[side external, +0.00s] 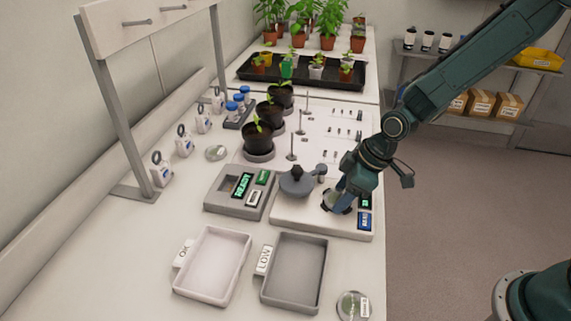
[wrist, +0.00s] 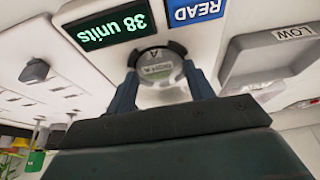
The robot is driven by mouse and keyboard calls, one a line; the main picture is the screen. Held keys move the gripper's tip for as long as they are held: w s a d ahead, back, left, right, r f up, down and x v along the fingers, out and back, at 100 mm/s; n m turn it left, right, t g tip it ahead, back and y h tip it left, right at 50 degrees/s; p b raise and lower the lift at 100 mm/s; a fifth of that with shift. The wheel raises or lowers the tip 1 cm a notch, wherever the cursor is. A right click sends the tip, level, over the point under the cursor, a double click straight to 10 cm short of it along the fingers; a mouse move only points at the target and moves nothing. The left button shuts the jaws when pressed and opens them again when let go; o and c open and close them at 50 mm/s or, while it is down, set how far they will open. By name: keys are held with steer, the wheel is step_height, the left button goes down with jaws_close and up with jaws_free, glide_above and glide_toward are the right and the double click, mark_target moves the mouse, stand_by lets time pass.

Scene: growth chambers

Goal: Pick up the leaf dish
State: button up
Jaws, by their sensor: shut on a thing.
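A small round clear leaf dish (wrist: 157,70) with a label and a bit of green sits between the fingers of my gripper (wrist: 160,62) in the wrist view. The jaws are shut on its sides. In the side view my gripper (side external: 340,197) is low over the right part of the pale reader (side external: 300,219), and the dish is mostly hidden there. I cannot tell whether the dish touches the reader. The reader's display (wrist: 116,24) shows "38 units" beside a blue READ button (wrist: 193,9).
Another round dish (side external: 353,305) lies at the front right edge and one (side external: 216,153) at the left. An OK tray (side external: 240,239) and a LOW tray (side external: 322,245) stand empty in front. A grey lidded pot (side external: 297,182) is just left of my gripper. A READY box (side external: 220,199) stands further left.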

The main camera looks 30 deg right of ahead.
steer(key=shift+r, duration=0.2)
steer(key=shift+c, duration=0.4)
steer(key=shift+r, duration=0.5)
step_height(320, 180, up, 19)
steer(key=shift+f, duration=0.15)
stand_by(0.4)
steer(key=n+g+y, duration=0.1)
steer(key=n+g, duration=0.2)
steer(key=n, duration=0.6)
glide_above(295, 275)
steer(key=d, duration=0.2)
step_height(295, 275, down, 2)
steer(key=f, duration=1.6)
steer(key=shift+w+a+f, duration=0.1)
steer(key=shift+a, duration=0.15)
steer(key=shift+f, duration=0.1)
steer(key=shift+f, duration=2)
